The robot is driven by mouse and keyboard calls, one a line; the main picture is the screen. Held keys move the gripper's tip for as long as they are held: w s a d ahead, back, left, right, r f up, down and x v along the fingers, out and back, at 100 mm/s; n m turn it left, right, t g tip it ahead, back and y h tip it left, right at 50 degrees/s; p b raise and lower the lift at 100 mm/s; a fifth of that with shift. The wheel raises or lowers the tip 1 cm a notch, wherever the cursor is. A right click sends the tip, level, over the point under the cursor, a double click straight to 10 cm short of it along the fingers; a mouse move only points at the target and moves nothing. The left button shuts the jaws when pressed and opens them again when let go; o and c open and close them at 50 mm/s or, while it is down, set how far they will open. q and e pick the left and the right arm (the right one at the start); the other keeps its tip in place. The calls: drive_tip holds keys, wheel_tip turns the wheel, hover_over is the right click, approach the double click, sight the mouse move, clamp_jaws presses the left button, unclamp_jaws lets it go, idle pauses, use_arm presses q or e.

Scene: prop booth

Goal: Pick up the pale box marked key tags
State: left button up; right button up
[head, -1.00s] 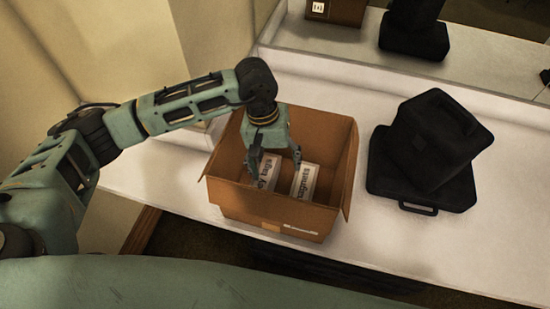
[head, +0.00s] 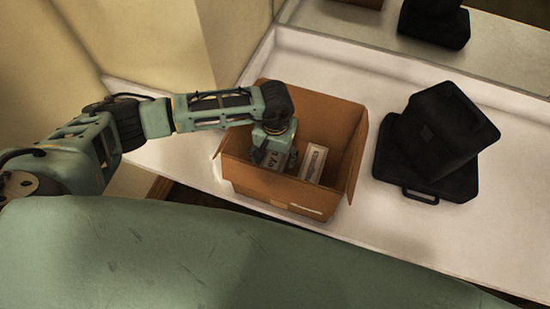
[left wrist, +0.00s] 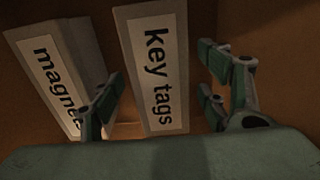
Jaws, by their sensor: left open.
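The pale key tags box (left wrist: 157,65) stands in the cardboard box between the spread fingers of my left gripper (left wrist: 160,98) in the left wrist view. The fingers are open, one to each side of it, with a gap on the right. In the head view the key tags box (head: 279,160) is mostly hidden by my left gripper (head: 273,160), which reaches down into the cardboard box. I cannot tell how deep the fingertips are. My right gripper is not in view.
The pale magnets box (head: 313,163) stands close beside it in the open cardboard box (head: 290,192); it also shows in the left wrist view (left wrist: 60,75). A black case (head: 440,130) stands to the right on the white counter (head: 400,225). A mirror (head: 495,55) lines the back.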

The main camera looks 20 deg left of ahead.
use_arm(q)
drive_tip(key=shift+c, duration=0.5)
drive_tip(key=c, duration=1.4)
drive_tip(key=shift+r, duration=0.1)
